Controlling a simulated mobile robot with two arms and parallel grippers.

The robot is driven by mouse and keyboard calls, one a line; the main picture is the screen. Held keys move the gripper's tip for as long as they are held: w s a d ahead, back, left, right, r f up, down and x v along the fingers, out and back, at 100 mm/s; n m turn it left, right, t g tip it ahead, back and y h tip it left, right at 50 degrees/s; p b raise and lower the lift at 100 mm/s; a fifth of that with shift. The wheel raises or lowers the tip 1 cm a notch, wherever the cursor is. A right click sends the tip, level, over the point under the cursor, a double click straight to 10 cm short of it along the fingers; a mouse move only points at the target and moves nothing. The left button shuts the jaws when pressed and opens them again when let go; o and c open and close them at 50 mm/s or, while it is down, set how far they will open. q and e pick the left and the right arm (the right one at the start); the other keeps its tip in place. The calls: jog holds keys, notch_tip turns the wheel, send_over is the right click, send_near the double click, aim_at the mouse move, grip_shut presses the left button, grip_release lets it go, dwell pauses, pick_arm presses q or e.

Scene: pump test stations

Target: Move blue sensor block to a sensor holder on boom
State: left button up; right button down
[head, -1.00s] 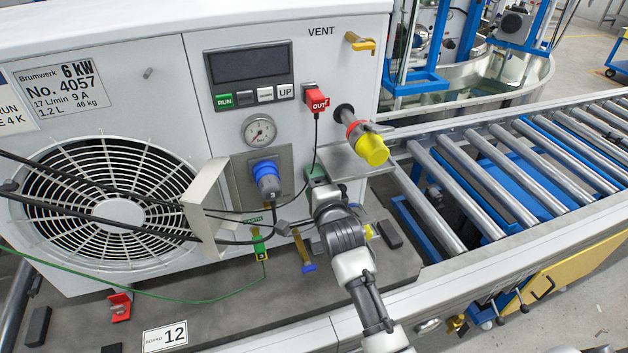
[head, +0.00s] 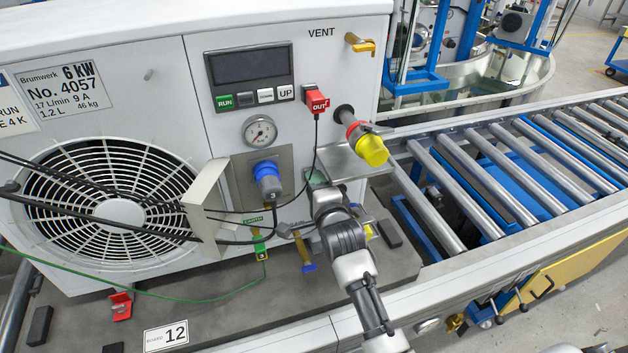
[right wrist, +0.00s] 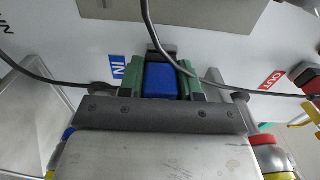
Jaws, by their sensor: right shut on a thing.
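The blue sensor block (right wrist: 161,80) is between the green finger pads of my right gripper (right wrist: 165,78) in the right wrist view. The gripper is shut on it, close to the pale face of the pump unit. In the head view my right gripper (head: 317,180) is low in front of the unit, by the grey metal shelf; its wrist hides the block there. A red block marked OUT (head: 317,101) sits on the unit's front above, with a black cable hanging down. I cannot clearly make out a boom or an empty sensor holder. My left gripper is not in view.
A yellow-capped fitting (head: 371,148) juts out right of the gripper. A blue plug (head: 266,178) and a white bracket (head: 205,198) stand to its left. Black cables cross the front. A roller conveyor (head: 500,170) lies to the right.

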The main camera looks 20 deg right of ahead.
jog(key=shift+s+d+r+p, duration=0.1)
jog(key=shift+s+p, duration=1.3)
jog(key=shift+s, duration=1.35)
jog(key=shift+s, duration=0.15)
jog(key=s+d+r, duration=0.1)
jog(key=s, duration=0.7)
jog(key=s+r, duration=0.2)
jog(key=s, duration=0.7)
jog(key=shift+s+d+r+h, duration=0.2)
jog(key=shift+d+r+h, duration=0.05)
jog(key=shift+d+h, duration=0.1)
